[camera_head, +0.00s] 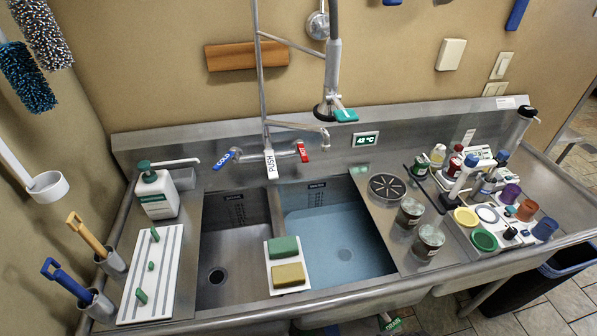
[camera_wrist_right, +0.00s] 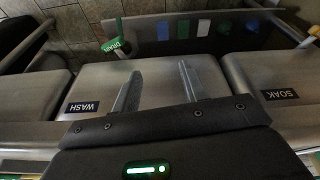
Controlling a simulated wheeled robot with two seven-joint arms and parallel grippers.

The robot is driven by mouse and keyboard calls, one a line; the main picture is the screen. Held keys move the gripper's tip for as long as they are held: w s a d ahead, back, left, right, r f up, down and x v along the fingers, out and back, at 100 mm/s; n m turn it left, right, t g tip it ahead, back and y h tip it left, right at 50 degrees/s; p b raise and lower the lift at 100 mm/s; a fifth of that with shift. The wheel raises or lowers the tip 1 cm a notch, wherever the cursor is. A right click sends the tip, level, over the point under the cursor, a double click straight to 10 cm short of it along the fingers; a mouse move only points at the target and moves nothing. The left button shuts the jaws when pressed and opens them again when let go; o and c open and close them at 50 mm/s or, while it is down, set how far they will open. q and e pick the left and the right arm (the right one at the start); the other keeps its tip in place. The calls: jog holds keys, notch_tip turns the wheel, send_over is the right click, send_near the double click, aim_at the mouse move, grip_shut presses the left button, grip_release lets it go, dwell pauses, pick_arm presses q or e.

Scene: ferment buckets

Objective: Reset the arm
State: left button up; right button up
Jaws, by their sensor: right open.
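My right gripper (camera_wrist_right: 158,84) shows only in the right wrist view. Its two fingers stand well apart with nothing between them. Beyond the fingers are grey metal sink fronts (camera_wrist_right: 200,77), one with a WASH label (camera_wrist_right: 83,107) and one with a SOAK label (camera_wrist_right: 281,94). I cannot tell whether the fingers touch the metal. Neither of my arms shows in the head view, so my left gripper is out of sight.
The steel sink counter (camera_head: 185,262) holds an empty basin (camera_head: 232,255) and a water-filled basin (camera_head: 335,235). Sponges (camera_head: 286,262) lie on a tray between them. Bottles, jars and cups crowd the right side. A green drain handle (camera_wrist_right: 115,45) is near my right fingers.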

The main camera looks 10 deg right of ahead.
jog(key=s+f+g+b, duration=0.1)
jog(key=s+f+b, duration=0.2)
jog(key=f, duration=1.2)
jog(key=s+f+b, duration=0.3)
jog(key=f, duration=1.2)
jog(key=s+d+f+g+b, duration=0.1)
jog(key=s+d+f+b, duration=0.2)
jog(key=s+f, duration=1)
jog(key=shift+s+f, duration=0.15)
jog(key=shift+f, duration=0.1)
